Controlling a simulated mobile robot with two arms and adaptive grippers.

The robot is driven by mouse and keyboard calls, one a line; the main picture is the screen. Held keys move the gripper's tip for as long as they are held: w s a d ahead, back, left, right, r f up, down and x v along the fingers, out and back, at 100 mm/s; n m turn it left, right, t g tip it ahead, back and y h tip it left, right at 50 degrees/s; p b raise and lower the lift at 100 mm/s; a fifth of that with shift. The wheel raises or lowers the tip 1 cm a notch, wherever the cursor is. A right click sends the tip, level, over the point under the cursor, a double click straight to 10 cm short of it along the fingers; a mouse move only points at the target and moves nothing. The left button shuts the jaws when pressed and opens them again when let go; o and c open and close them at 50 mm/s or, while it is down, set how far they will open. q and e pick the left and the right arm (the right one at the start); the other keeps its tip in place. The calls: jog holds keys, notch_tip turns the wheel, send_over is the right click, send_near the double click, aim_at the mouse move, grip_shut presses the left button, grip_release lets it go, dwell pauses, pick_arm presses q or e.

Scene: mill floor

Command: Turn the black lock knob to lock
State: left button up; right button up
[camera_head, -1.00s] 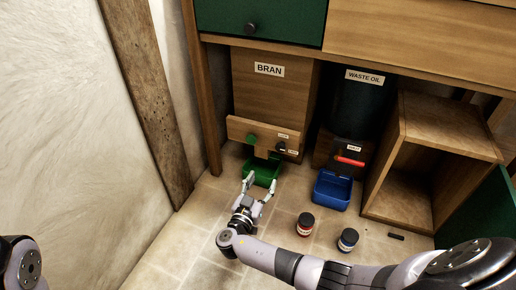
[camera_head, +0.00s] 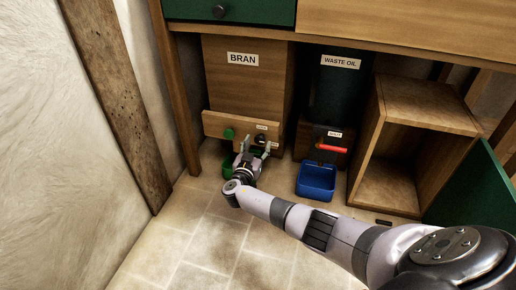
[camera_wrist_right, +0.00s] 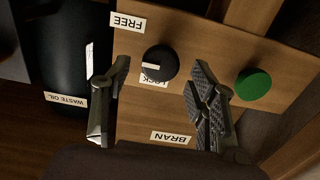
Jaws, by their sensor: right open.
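The round black lock knob (camera_wrist_right: 161,62) sits on the wooden front of the bran bin, between my right gripper's fingers in the right wrist view. A white mark shows on its left side there. The upside-down FREE label (camera_wrist_right: 128,21) is up and left of it; the LOCK label (camera_wrist_right: 154,81) is just below it, partly covered by the knob. My right gripper (camera_wrist_right: 160,75) is open, one finger each side of the knob, with gaps to both. In the head view the right gripper (camera_head: 260,148) is at the bin front, just below the knob (camera_head: 261,138). My left gripper is out of view.
A green knob (camera_wrist_right: 253,84) is beside the right finger in the wrist view. A green tray (camera_head: 228,169) sits below the bin, partly behind my gripper. A waste oil tank with red handle (camera_head: 333,149) and blue tray (camera_head: 317,182) stand right. An open cabinet (camera_head: 428,101) is further right.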

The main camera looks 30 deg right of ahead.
jog(key=shift+w+d, duration=0.35)
jog(key=shift+d, duration=0.1)
jog(key=shift+c, duration=0.5)
jog(key=c, duration=1)
